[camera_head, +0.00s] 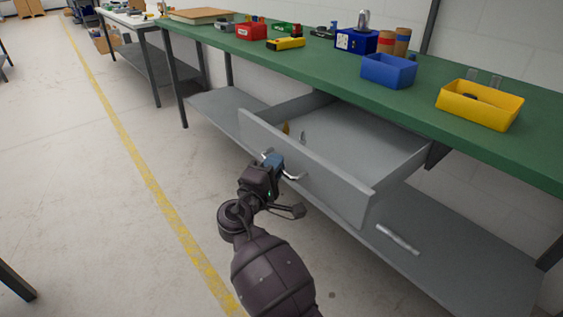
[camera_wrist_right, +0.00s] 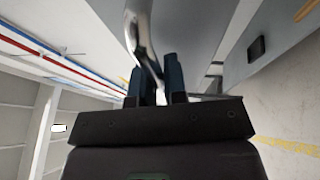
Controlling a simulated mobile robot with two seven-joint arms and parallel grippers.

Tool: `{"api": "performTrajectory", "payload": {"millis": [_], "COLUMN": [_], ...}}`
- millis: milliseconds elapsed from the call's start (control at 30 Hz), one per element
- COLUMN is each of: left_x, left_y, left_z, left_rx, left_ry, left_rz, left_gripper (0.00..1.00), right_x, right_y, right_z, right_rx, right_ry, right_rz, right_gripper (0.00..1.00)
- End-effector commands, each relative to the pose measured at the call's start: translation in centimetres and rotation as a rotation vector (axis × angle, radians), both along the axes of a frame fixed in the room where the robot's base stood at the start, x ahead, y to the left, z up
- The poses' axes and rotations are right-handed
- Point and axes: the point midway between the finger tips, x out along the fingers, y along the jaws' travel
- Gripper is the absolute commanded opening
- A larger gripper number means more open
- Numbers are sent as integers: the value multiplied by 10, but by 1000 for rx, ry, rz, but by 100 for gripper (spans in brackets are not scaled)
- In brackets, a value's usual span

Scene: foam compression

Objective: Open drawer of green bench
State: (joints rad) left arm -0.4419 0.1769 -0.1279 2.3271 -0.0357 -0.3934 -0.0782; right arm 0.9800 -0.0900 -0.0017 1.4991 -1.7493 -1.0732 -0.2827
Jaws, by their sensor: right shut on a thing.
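The green bench (camera_head: 325,60) runs along the wall in the head view. Its grey drawer (camera_head: 335,178) is pulled well out, and its inside shows with a few small items in it, one of them yellowish. My right gripper (camera_head: 271,160) is shut on the drawer's metal handle (camera_head: 292,176) at the drawer front. In the right wrist view, the handle (camera_wrist_right: 143,40) passes between the two blue-grey fingers (camera_wrist_right: 156,80). My left gripper is in neither view.
On the bench top stand a yellow bin (camera_head: 480,104), a blue bin (camera_head: 388,71), a red bin (camera_head: 251,31) and tools. A grey lower shelf (camera_head: 440,265) lies under the drawer. The floor to the left, with a yellow line (camera_head: 130,143), is clear.

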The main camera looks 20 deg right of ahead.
Motion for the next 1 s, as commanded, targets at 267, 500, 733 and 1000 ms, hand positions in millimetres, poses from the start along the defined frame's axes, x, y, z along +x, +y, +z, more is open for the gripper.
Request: {"api": "performTrajectory", "payload": {"millis": [267, 500, 733, 1000], "left_x": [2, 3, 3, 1], "left_y": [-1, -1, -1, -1], "left_z": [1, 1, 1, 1], "left_rx": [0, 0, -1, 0], "left_ry": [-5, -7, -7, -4], "left_rz": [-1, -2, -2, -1], "left_gripper": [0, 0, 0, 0], "right_x": [-4, -4, -4, -4], "right_y": [9, 10, 10, 10], "right_z": [0, 0, 0, 0], "right_rx": [-1, -1, -1, -1], "right_ry": [0, 0, -1, -1], "right_rz": [0, 0, 0, 0], "right_gripper": [0, 0, 28, 37]}}
